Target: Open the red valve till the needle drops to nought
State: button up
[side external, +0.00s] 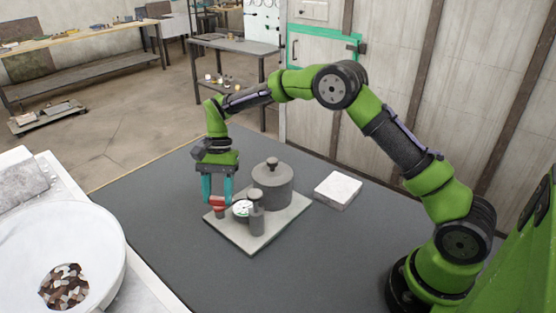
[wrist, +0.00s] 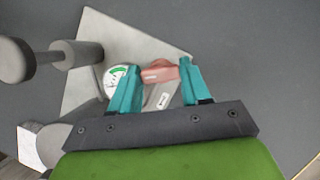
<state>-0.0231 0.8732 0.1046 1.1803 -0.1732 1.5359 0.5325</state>
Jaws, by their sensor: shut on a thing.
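The red valve (side external: 217,201) sits at the near-left part of a pale base plate (side external: 252,243) on the dark table. My gripper (side external: 215,199) points down over it, with its teal fingers on either side. In the wrist view the red valve handle (wrist: 159,73) lies between the two fingertips (wrist: 160,75), and the jaws are shut on it. The round white gauge (side external: 242,208) stands beside the valve. In the wrist view the gauge (wrist: 118,80) shows a green band on its face and is partly hidden by the left finger. I cannot read its needle clearly.
A grey lidded vessel (side external: 272,186) and a smaller grey cylinder (side external: 257,219) stand on the same plate, close to my gripper. A white block (side external: 338,189) lies to the right. A large white bowl (side external: 95,240) with brown pieces is at the left. The front of the dark table is clear.

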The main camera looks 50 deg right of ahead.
jog(key=n, duration=0.2)
jog(key=n+g+h, duration=0.1)
jog(key=n, duration=0.2)
jog(key=shift+w+n+h, duration=0.15)
jog(key=shift+n+h, duration=0.15)
jog(key=n+h, duration=0.1)
jog(key=n, duration=0.1)
jog(key=n+g, duration=0.1)
jog(key=n, duration=0.2)
jog(key=shift+a+r+h, duration=0.1)
jog(key=shift+a+h, duration=0.1)
jog(key=shift+h, duration=0.2)
jog(key=shift+n, duration=0.4)
jog(key=o, duration=1.1)
jog(key=shift+c, duration=0.2)
jog(key=shift+w+r, duration=0.2)
jog(key=shift+r, duration=0.1)
notch_tip(320, 180, up, 9)
jog(key=shift+w, duration=0.4)
